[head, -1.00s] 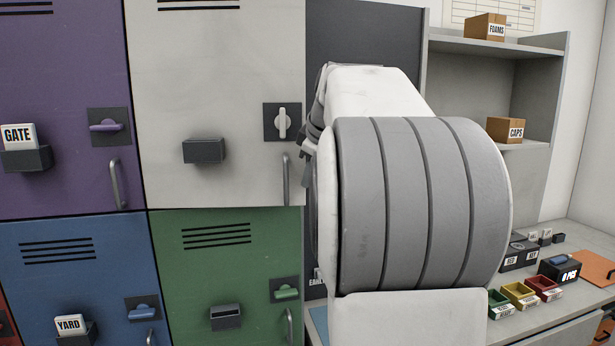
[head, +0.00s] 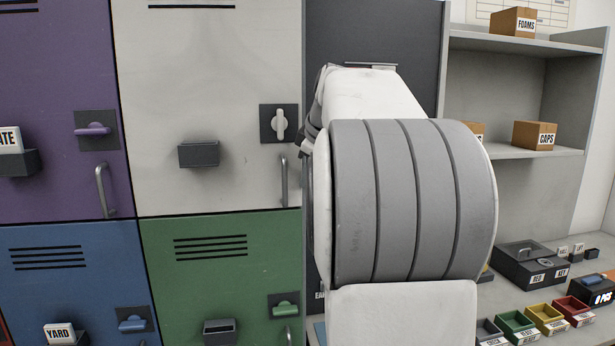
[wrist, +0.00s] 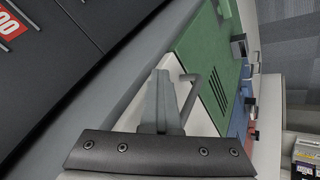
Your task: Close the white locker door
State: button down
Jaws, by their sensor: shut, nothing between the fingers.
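The white locker door (head: 215,90) is at the upper middle of the head view, above the green door (head: 215,285). It looks nearly flush with its neighbours; I cannot tell whether a small gap is left. Its latch knob (head: 280,124) stands upright, while the purple, blue and green doors' knobs lie flat. In the wrist view my gripper (wrist: 160,80) is shut and empty, beside the white door (wrist: 205,118) and its bar handle (wrist: 190,92). I cannot tell whether it touches the door. My arm hides the gripper in the head view.
Purple (head: 60,90) and blue (head: 75,290) doors are to the left. A dark panel (head: 410,35) is right of the white door. Farther right are grey shelves (head: 515,152) with boxes and a counter holding a dark case (head: 530,262) and several small coloured bins.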

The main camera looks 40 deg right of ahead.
jog(key=shift+w+r, duration=0.25)
jog(key=shift+w, duration=0.1)
dwell(0.5)
jog(key=shift+s+f, duration=0.1)
jog(key=shift+s, duration=0.05)
